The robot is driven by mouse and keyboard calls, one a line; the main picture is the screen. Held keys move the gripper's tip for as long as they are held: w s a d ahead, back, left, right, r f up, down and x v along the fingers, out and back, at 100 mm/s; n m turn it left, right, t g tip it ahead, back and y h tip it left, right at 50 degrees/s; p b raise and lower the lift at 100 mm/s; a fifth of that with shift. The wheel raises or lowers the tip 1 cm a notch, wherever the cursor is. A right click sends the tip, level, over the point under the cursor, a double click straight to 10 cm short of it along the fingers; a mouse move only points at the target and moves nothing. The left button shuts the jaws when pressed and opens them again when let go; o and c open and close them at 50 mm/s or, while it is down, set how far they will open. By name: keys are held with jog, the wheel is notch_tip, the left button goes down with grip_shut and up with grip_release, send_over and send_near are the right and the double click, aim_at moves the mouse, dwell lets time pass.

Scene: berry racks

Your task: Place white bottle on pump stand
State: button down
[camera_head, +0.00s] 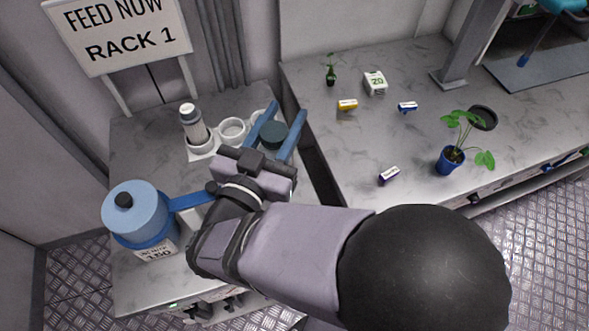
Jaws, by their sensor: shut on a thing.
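My gripper (279,130) has its two blue fingers on either side of a bottle with a dark teal cap (273,136). The bottle's body is hidden below the cap and behind my gripper, so its colour does not show. The held bottle is at the right end of a white stand (203,152) with round holders; I cannot tell whether it touches the stand. The middle holder (232,130) is an empty white ring. Another ring is partly hidden behind my left finger.
A large blue-lidded container (136,209) stands at the left edge of the grey counter. A "FEED NOW RACK 1" sign (121,38) stands behind.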

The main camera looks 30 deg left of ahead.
notch_tip(320, 180, down, 6)
jog(key=b, duration=0.8)
jog(key=shift+d+f, duration=0.15)
jog(key=shift+f, duration=0.1)
notch_tip(320, 180, down, 10)
jog(key=y, duration=0.1)
jog(key=shift+a+n+b, duration=0.25)
jog(key=shift+n+b, duration=0.05)
jog(key=shift+b, duration=0.15)
jog(key=shift+f, duration=0.1)
jog(key=c, duration=1.2)
grip_release()
